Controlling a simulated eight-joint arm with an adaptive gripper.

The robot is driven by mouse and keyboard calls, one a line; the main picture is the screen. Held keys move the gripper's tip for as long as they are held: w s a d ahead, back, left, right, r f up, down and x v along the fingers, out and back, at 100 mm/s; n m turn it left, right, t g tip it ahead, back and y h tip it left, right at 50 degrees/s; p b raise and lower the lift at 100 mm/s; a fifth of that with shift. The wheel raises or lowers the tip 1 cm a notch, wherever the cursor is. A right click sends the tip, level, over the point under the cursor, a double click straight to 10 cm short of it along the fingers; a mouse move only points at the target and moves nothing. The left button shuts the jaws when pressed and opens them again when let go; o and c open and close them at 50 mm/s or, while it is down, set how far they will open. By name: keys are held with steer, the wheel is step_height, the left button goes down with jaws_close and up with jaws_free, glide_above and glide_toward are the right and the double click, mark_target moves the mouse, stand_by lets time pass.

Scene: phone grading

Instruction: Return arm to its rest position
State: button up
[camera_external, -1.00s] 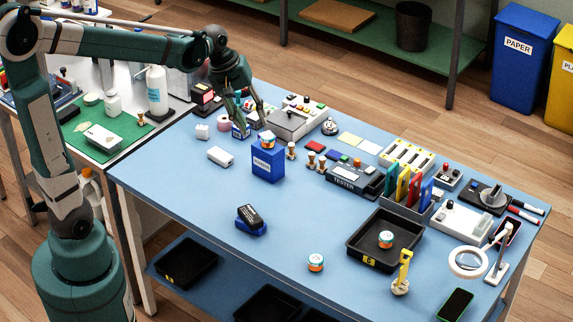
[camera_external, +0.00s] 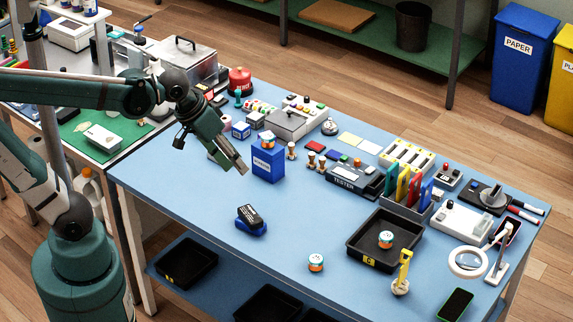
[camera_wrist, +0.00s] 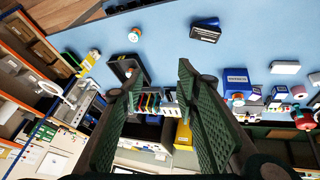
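My gripper (camera_external: 240,168) is above the left part of the blue table (camera_external: 185,195), left of the blue bin (camera_external: 268,166), and tilts down to the right. In the wrist view my gripper (camera_wrist: 160,78) has its two green fingers well apart with nothing held between them. My arm bends low at the left of the external view, over the side bench. A white block (camera_wrist: 285,67) shows in the wrist view; in the external view my gripper hides it.
A dark block on a blue one (camera_external: 250,220) sits below my gripper. The black tray (camera_external: 362,258), a tester (camera_external: 352,182) and the magnifier lamp (camera_external: 468,262) stand farther right. The table's front left is clear. The side bench holds a green mat (camera_external: 80,128).

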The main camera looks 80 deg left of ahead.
steer(key=s+d+f+m+t, duration=0.1)
steer(key=s+d+m, duration=0.5)
steer(key=d, duration=0.2)
steer(key=shift+d+f+h, duration=0.3)
steer(key=shift+d+f, duration=0.05)
steer(key=shift+d, duration=0.05)
stand_by(0.8)
